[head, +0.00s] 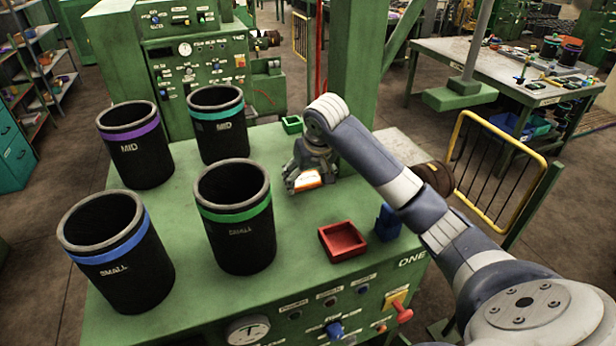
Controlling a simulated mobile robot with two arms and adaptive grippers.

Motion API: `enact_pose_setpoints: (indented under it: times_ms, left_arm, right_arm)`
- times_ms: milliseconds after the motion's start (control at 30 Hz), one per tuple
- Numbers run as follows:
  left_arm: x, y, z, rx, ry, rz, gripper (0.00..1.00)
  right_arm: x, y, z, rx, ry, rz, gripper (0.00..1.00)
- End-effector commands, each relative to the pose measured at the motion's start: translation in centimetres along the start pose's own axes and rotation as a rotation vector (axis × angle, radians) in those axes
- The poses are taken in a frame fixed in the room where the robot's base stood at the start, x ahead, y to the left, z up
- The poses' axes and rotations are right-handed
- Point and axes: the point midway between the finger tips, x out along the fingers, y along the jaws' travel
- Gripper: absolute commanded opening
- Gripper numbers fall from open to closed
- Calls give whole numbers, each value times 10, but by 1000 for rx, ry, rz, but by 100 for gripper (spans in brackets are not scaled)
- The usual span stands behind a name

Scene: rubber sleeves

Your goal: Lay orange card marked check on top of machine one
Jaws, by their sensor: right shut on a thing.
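The orange card (308,180) is small and pale orange, at the right gripper's fingertips, low over or touching the green top of machine one (290,255). Any marking on it cannot be read. My right gripper (306,182) is shut on the card; its arm reaches in from the lower right. Machine one carries the word ONE on its front right edge. Whether the card touches the top is hard to tell. My left gripper is not in the head view.
Several black sleeves with coloured bands, such as the green-banded one (236,225), stand on the left of the top. A red tray (342,241), a blue block-like holder (388,222) and a small green tray (292,125) are near the gripper. A green post (357,70) rises behind.

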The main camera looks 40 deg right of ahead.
Motion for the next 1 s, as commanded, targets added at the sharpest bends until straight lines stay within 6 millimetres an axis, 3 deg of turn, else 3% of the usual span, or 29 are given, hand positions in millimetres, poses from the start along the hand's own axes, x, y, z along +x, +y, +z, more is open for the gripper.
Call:
enact_pose_setpoints:
  times_ms: [33, 67, 133, 633, 767, 1000]
  left_arm:
    - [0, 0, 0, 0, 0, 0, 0]
    - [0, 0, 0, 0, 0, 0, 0]
    - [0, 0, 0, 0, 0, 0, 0]
    - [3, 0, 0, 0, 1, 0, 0]
    - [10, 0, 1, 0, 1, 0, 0]
    - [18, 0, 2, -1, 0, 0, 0]
  right_arm:
    - [2, 0, 1, 0, -1, 0, 47]
    - [1, 0, 1, 0, -1, 0, 77]
    - [1, 0, 1, 0, -1, 0, 90]
    - [-6, 0, -1, 0, 1, 0, 90]
    - [-26, 0, -1, -1, 5, -2, 90]
    - [-81, 1, -2, -1, 6, 2, 90]
